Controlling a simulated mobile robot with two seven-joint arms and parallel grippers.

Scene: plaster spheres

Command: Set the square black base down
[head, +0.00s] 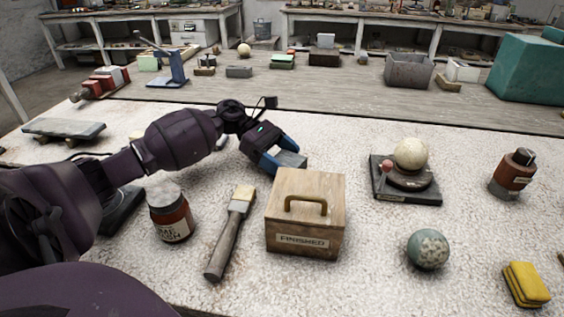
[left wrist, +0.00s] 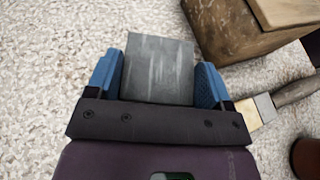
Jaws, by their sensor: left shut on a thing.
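My left gripper (head: 276,158) reaches in from the left, behind the wooden box. Its blue fingers are shut on a flat square piece (head: 291,160), which I take for the square black base, though it looks dark grey with pale streaks. In the left wrist view the piece (left wrist: 160,68) sits between both fingers (left wrist: 160,88), over the speckled tabletop. I cannot tell whether its underside touches the table. In the head view the box partly hides it. My right gripper is not in view.
The wooden box marked FINISHED (head: 305,213) stands close in front of the gripper. A brush (head: 233,230) and a jar (head: 170,214) are to its left. A pale sphere (head: 411,154) on a dark square stand (head: 424,190) is at right. Speckled surface is clear between gripper and stand.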

